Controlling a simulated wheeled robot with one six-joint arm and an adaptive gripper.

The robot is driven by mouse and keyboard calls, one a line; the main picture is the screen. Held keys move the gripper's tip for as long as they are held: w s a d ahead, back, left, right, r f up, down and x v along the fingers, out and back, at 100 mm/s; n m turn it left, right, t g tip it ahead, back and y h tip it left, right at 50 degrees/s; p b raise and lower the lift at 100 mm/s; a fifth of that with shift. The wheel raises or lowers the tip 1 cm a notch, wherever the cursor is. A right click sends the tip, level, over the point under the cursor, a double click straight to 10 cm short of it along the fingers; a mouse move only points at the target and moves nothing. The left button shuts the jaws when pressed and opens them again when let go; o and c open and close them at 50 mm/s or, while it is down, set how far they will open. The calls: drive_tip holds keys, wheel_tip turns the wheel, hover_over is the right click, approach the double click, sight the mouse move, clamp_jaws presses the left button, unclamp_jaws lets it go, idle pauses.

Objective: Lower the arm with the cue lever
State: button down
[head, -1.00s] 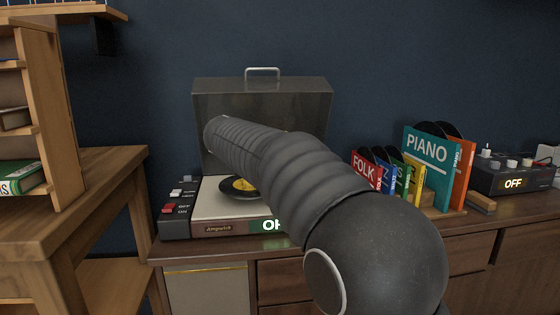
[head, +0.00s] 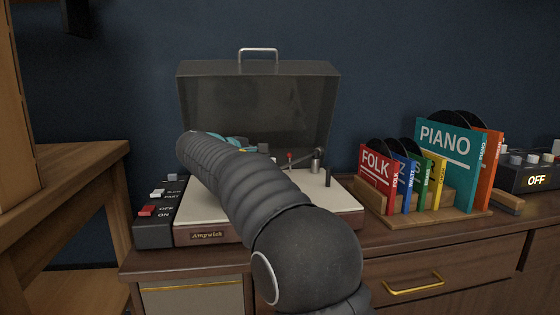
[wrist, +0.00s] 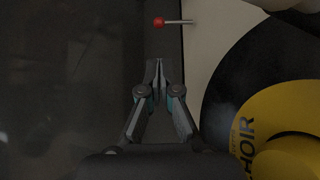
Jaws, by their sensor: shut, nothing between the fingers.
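The turntable (head: 344,222) stands on the cabinet with its grey lid (head: 258,105) raised. A small lever with a red ball tip (head: 290,156) stands at the back of the deck, near the tonearm (head: 304,158) and its post. In the wrist view the red-tipped lever (wrist: 158,22) lies just beyond the fingertips, apart from them. My gripper (wrist: 159,62) is shut and empty over the deck's edge, beside the black record (wrist: 225,80) with a yellow label. In the head view my arm hides the record and most of my gripper; whether the tonearm is raised is unclear.
A switch box (head: 157,212) with red and white switches adjoins the turntable's left side. A rack of record sleeves (head: 425,185) stands to the right, with a device (head: 537,179) reading OFF beyond it. A wooden shelf unit (head: 65,185) is close at left.

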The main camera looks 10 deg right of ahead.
drive_tip(key=shift+a, duration=0.2)
drive_tip(key=shift+d, duration=0.1)
drive_tip(key=x, duration=0.9)
drive_tip(key=shift+w+d, duration=0.3)
drive_tip(key=shift+s+r, duration=0.15)
drive_tip(key=shift+s, duration=0.35)
idle(0.4)
drive_tip(key=shift+s, duration=0.7)
drive_tip(key=shift+s+r, duration=0.1)
drive_tip(key=shift+s, duration=0.05)
idle(0.4)
drive_tip(key=v, duration=1.2)
